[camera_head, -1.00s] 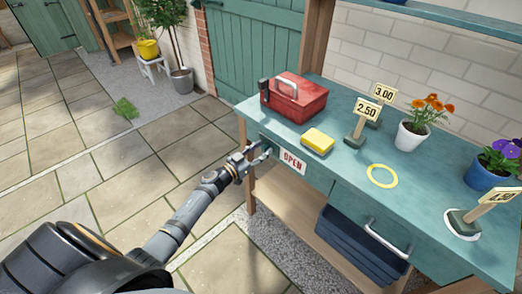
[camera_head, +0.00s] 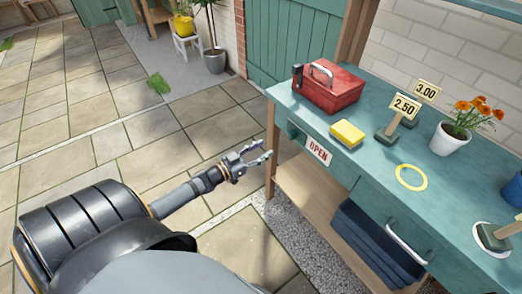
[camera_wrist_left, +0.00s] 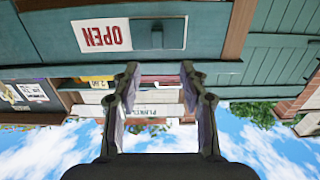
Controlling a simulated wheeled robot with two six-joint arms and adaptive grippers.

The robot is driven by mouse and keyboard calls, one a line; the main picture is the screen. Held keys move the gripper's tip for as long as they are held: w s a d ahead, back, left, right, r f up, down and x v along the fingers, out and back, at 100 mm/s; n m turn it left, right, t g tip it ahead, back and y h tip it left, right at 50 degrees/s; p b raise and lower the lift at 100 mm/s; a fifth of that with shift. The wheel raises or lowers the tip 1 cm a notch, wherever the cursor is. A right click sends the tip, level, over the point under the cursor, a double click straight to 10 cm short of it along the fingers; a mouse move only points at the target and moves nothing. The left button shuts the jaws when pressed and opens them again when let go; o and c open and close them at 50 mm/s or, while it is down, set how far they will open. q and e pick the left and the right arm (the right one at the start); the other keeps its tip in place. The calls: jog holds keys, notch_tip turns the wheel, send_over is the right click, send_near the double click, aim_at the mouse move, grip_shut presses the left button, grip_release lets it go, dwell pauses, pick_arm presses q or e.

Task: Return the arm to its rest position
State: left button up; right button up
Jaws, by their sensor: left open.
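My left gripper (camera_head: 252,161) is open and empty in the head view. It is held out over the paving, to the left of the teal bench (camera_head: 300,108) and apart from it. In the left wrist view the two fingers of my left gripper (camera_wrist_left: 157,85) stand apart with nothing between them. That view is upside down and shows the bench front with the OPEN sign (camera_wrist_left: 101,35). My right gripper is not in view.
On the bench are a red toolbox (camera_head: 330,86), a yellow sponge (camera_head: 347,133), price signs (camera_head: 405,106), a yellow ring (camera_head: 411,177) and an orange-flowered pot (camera_head: 449,138). A dark blue crate (camera_head: 372,245) sits on the lower shelf.

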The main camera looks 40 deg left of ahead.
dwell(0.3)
pick_arm(q)
jog(key=s+a+f+n+g+y+p, duration=0.2)
jog(key=s+a+f+g+y+p, duration=0.15)
jog(key=s+f, duration=0.6)
jog(key=s+a+f+n+g+y+p, duration=0.2)
jog(key=s+a+f+g+y, duration=0.15)
jog(key=f, duration=1.15)
jog(key=s+d+f+g+p, duration=0.1)
jog(key=s+d+f+g, duration=0.2)
jog(key=s, duration=0.6)
jog(key=s+d+f+g, duration=0.3)
jog(key=s+f, duration=0.3)
jog(key=s, duration=0.3)
jog(key=s+d+f+g+p, duration=0.1)
jog(key=s+d+f, duration=0.3)
jog(key=s, duration=0.5)
jog(key=shift+s+d+f+g+p, duration=0.25)
jog(key=shift+d+f+g+p, duration=0.15)
jog(key=shift+g, duration=0.5)
jog(key=shift+w+r, duration=0.1)
